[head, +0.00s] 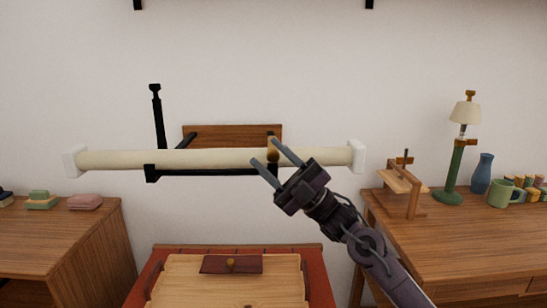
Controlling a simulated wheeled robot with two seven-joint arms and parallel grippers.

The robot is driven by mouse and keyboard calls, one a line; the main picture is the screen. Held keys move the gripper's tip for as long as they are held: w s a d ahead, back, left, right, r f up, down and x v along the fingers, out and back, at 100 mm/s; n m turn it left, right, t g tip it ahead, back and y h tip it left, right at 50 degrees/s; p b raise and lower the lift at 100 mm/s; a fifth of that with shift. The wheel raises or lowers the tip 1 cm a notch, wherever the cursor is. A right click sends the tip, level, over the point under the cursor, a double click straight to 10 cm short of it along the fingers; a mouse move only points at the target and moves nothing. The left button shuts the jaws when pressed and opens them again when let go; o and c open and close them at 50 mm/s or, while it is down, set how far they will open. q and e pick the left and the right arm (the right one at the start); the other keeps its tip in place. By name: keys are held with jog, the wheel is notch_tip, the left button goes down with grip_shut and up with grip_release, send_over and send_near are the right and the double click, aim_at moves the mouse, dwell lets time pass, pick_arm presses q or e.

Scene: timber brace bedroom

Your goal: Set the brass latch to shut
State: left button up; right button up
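A small brass piece (272,156), which looks like the latch, shows at the front of a long cream bar (210,158) with white end caps. The bar lies level across a black bracket (152,173). A tall black lever (157,118) stands upright behind the bar on the left. My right gripper (263,151) is open, its two fingers apart, with the brass piece showing between them. I cannot tell whether they touch it. One finger overlaps the bar in the view. My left gripper is out of view.
Below stands a pale wooden chest (205,287) with a red rim and a dark plate with a brass knob (231,263). The right desk (455,245) holds a lamp (456,165), blue vase (482,174), mugs and a wooden stand (404,190). The left desk (50,228) holds small blocks.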

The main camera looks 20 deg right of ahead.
jog(key=shift+r, duration=0.1)
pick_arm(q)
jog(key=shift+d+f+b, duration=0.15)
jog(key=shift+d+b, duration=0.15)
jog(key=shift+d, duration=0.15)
pick_arm(e)
jog(key=v, duration=0.8)
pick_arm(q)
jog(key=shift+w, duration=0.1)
